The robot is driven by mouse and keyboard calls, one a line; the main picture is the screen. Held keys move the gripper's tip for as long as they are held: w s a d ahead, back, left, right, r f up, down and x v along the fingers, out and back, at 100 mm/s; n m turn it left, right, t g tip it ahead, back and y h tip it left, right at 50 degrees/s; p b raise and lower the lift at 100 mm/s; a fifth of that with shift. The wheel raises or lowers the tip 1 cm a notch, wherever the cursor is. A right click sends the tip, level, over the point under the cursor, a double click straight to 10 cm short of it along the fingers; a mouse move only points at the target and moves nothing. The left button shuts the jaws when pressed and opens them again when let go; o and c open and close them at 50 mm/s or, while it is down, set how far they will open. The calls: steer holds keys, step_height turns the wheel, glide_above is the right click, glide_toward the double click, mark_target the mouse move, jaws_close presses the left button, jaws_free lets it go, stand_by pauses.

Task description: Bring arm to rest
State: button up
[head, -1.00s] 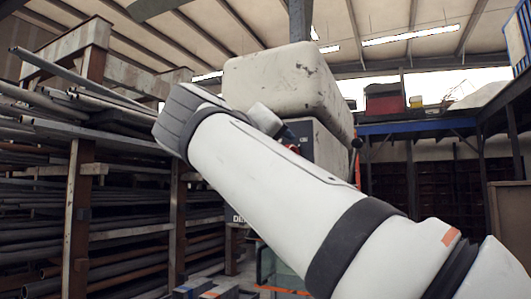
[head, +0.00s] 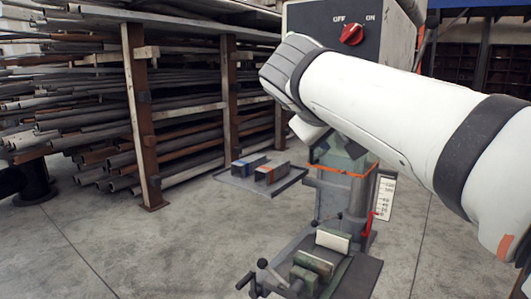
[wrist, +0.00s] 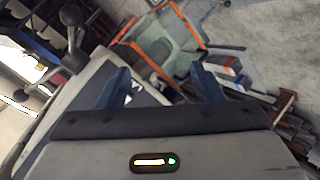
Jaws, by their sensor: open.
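My arm (head: 390,110) is white with dark bands and crosses the right half of the head view. It slants up to the left in front of a machine. My gripper (wrist: 160,85) shows in the wrist view as two blue fingers set well apart, with nothing held between them.
A machine with a red OFF/ON knob (head: 351,34) stands behind my arm. A vise (head: 318,262) is on its base at the front. A pipe rack (head: 135,110) fills the left. A black flanged part (head: 36,183) stands at the left edge.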

steer(key=s+f+m+g+y+p, duration=0.1)
steer(key=s+f+g+y+p, duration=0.1)
steer(key=s+f, duration=0.4)
steer(key=s+d+f+m+g+y+p, duration=0.1)
steer(key=s+f, duration=0.4)
steer(key=f, duration=0.6)
steer(key=s+f+m+g+y+p, duration=0.2)
steer(key=s+f+g+p, duration=0.3)
steer(key=f, duration=0.4)
steer(key=shift+s+d+y, duration=0.3)
steer(key=shift+s+y, duration=0.5)
